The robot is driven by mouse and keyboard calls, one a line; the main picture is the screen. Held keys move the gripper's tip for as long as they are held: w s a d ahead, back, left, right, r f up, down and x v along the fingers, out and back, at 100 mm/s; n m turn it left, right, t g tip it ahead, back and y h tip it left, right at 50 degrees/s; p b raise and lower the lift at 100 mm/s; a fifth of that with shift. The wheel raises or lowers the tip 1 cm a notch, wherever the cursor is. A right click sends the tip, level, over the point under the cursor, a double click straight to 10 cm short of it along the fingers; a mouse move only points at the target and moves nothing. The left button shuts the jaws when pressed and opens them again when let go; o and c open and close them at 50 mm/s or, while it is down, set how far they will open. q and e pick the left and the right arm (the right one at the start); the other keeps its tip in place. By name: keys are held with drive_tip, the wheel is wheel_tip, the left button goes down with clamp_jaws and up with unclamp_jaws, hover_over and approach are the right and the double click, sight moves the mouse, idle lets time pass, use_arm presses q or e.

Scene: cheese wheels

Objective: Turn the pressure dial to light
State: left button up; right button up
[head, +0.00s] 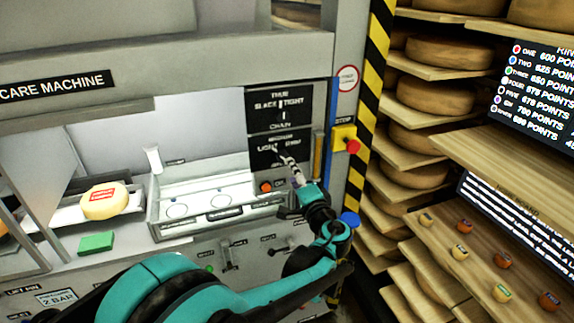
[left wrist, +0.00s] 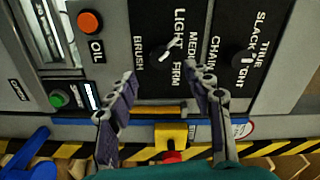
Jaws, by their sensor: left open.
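The pressure dial (left wrist: 165,52) is a small dark knob with a white pointer on a black panel marked BRUSH, with LIGHT, MEDIUM and FIRM around it. In the left wrist view the pointer slants toward the upper right, roughly between LIGHT and MEDIUM; I cannot tell exactly where it is set. My left gripper (left wrist: 160,70) is open, its fingers apart on either side of the dial and nothing held. In the head view the left gripper (head: 288,160) is in front of the brush panel (head: 262,157) and partly covers the dial. My right gripper is not in view.
The chain dial (left wrist: 241,57), marked SLACK, TRUE and TIGHT, is beside the brush panel. An orange oil button (left wrist: 90,22) and a green button (left wrist: 58,98) are nearby. A red stop button (head: 353,146) on a yellow box is at right. Cheese shelves (head: 432,60) stand beyond.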

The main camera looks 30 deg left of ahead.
use_arm(q)
drive_tip(key=v, duration=0.4)
idle(0.4)
drive_tip(key=s+d+f+n+g+h+b, duration=0.1)
drive_tip(key=s+f+n+g+h, duration=0.25)
drive_tip(key=s+f+h, duration=0.6)
drive_tip(key=s+d+f+n+h, duration=0.1)
drive_tip(key=s+d+f+h, duration=0.1)
drive_tip(key=s+d, duration=0.3)
drive_tip(key=s+d+f+n+h, duration=0.1)
drive_tip(key=s+d+f+h, duration=0.1)
drive_tip(key=s+d+f, duration=0.3)
drive_tip(key=shift+s+d+f+g+b, duration=0.25)
drive_tip(key=shift+s+d+g+b, duration=0.2)
drive_tip(key=shift+s+d, duration=0.3)
